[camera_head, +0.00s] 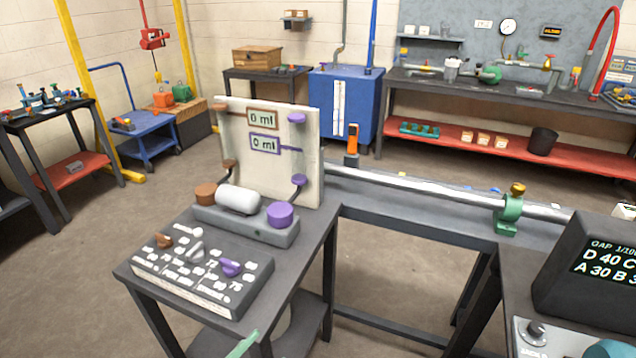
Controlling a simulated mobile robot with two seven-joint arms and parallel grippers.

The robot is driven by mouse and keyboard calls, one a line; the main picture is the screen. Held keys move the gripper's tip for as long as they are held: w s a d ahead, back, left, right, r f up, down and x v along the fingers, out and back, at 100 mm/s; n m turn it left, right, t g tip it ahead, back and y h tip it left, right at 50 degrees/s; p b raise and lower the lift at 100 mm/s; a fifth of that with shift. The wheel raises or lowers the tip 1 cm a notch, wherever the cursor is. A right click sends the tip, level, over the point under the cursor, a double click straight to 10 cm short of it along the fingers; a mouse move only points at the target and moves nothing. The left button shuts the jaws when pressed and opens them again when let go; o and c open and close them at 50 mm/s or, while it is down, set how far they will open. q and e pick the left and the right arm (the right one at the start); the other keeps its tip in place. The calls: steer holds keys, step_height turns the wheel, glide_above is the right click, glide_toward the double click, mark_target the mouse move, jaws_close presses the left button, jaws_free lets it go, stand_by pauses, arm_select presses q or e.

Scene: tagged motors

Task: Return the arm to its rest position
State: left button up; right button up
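Neither of my grippers can be made out in the head view. A small green tip (243,344) shows at the bottom edge beside the near table, and a teal rounded piece (608,349) is cut off at the bottom right. I cannot tell what either belongs to. The near table (312,262) carries a grey block (247,225) with a white cylinder, a brown knob and a purple knob (280,214). Behind it stands a cream panel (270,183) with two "0 ml" labels. In front lies a grey board (210,295) with tagged pieces.
A metal rail (420,188) with a green clamp (508,212) runs right along a long bench. A dark display box (590,275) stands at right. A blue tank (345,105), a workbench (470,88) and a blue cart (150,130) stand behind. Open floor (80,270) lies left.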

arm_select(q)
steer(key=s+a+f+n+g+y, duration=0.3)
steer(key=s+a+f+n+y, duration=0.2)
steer(key=s+f, duration=0.5)
steer(key=s+a+f+n+g+y, duration=0.3)
steer(key=s+a+f+n+y, duration=0.2)
steer(key=s+f+n, duration=0.3)
step_height(320, 180, down, 2)
steer(key=shift+s+f+g, duration=0.1)
steer(key=shift+s+g, duration=0.2)
steer(key=shift+s, duration=0.6)
steer(key=shift+a, duration=0.1)
steer(key=shift+c, duration=0.4)
